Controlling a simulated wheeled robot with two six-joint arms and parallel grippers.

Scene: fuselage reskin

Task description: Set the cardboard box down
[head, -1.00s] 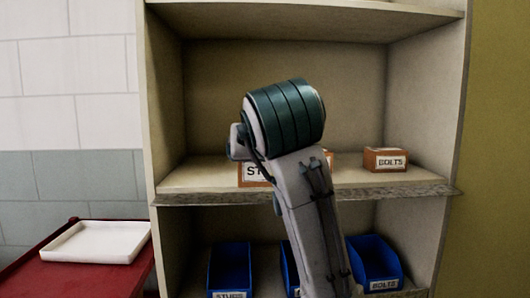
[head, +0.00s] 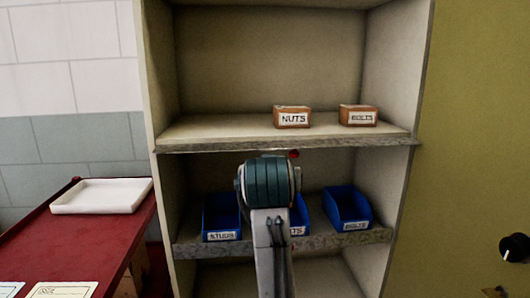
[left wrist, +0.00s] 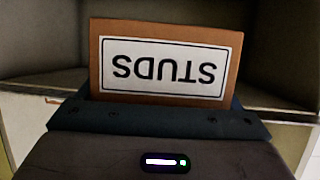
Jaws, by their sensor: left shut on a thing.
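The cardboard box (left wrist: 166,62) is orange-brown with a white STUDS label, which reads upside down in the left wrist view. My left gripper (left wrist: 160,118) is shut on it, and dark shelf walls show behind the box. In the head view my left arm rises from the bottom middle, and its wrist stands in front of the shelf unit at the height of the lower bay. The held box and the jaws are hidden behind that wrist there. My right gripper is not in view.
NUTS (head: 292,117) and BOLTS (head: 358,116) boxes stand on the upper shelf (head: 215,132), whose left part is bare. Blue bins for studs (head: 221,215) and bolts (head: 347,207) sit below, with another partly hidden between. A white tray (head: 100,196) lies on the red table (head: 85,240).

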